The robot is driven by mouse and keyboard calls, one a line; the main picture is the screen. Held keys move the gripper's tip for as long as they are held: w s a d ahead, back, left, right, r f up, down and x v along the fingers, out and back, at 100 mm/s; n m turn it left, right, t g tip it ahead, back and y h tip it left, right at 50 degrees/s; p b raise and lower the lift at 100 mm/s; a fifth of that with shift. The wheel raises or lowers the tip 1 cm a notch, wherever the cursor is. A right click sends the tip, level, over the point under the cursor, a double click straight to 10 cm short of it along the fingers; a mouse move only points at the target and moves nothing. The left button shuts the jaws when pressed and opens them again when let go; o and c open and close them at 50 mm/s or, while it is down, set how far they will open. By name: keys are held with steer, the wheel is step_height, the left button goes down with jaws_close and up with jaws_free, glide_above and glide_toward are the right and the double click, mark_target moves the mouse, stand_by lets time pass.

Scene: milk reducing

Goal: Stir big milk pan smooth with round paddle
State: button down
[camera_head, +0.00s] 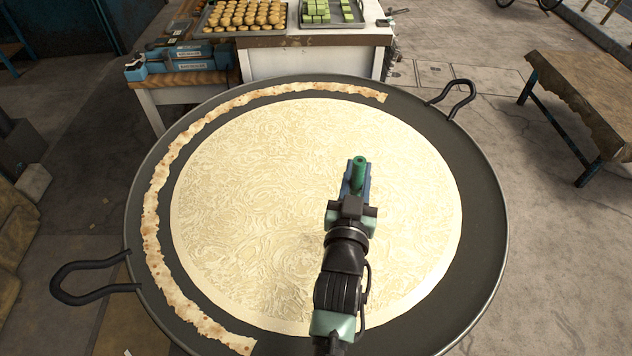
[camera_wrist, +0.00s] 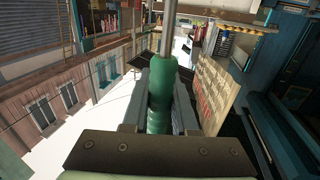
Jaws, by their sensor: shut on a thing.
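The big black milk pan (camera_head: 485,215) fills the middle of the head view. Pale cream milk (camera_head: 250,190) covers most of its floor, with a swirled, rippled surface. A browned strip of skin (camera_head: 152,215) curves along the left and far inner rim. My gripper (camera_head: 356,185) is over the right half of the milk, shut on the green handle of the paddle (camera_head: 360,163). In the wrist view the green handle (camera_wrist: 160,105) sits between the fingers, with a grey metal shaft (camera_wrist: 167,35) beyond it. The paddle's round head is hidden, so I cannot tell whether it touches the milk.
A white-sided table (camera_head: 310,62) behind the pan holds trays of round browned sweets (camera_head: 245,14) and green cubes (camera_head: 330,10). The pan's loop handles stick out at left (camera_head: 90,280) and upper right (camera_head: 455,95). A wooden table (camera_head: 585,95) stands at right.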

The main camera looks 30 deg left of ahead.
mark_target(360, 161)
steer(key=shift+r+p, duration=2.4)
steer(key=shift+r, duration=0.35)
step_height(360, 161, up, 4)
steer(key=p, duration=0.3)
steer(key=shift+f+p, duration=0.25)
steer(key=shift+p, duration=0.05)
